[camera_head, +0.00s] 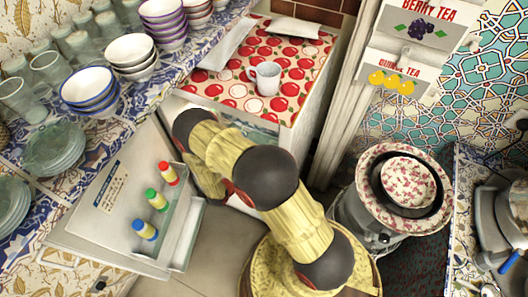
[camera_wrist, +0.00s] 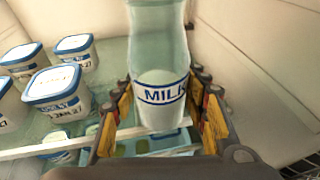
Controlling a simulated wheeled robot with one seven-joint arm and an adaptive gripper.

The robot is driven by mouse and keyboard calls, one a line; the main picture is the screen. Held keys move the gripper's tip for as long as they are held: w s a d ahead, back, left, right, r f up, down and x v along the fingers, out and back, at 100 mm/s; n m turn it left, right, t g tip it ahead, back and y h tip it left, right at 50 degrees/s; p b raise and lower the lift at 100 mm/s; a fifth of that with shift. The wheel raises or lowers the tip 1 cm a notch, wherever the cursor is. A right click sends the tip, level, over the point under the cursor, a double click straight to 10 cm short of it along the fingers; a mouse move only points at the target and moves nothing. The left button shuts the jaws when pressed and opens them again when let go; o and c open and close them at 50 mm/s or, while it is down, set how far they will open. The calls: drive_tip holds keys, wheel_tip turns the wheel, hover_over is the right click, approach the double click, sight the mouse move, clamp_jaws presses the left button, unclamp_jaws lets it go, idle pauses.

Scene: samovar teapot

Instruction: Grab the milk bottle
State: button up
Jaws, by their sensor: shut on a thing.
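The milk bottle (camera_wrist: 158,52) is clear glass with a white lower part and a blue "MILK" label. It stands upright in the middle of the wrist view, its top cut off by the frame. My gripper (camera_wrist: 163,92) is shut on it, with a finger on each side at label height. The bottle is inside the fridge, at the front of a glass shelf with a pale edge (camera_wrist: 60,146). In the head view my arm reaches into the fridge, and the gripper and bottle are hidden.
Several white tubs with blue lids (camera_wrist: 57,84) stand left of the bottle. The fridge wall (camera_wrist: 262,50) is close on the right. The open fridge door (camera_head: 108,205) holds small bottles with red, green and blue caps. A mug (camera_head: 265,77) stands on top of the fridge.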

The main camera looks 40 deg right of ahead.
drive_tip(key=s+a+p, duration=0.1)
drive_tip(key=s+a, duration=0.1)
drive_tip(key=a, duration=0.6)
drive_tip(key=shift+s+p, duration=0.35)
drive_tip(key=shift+p, duration=0.05)
drive_tip(key=shift+r, duration=0.1)
idle(0.4)
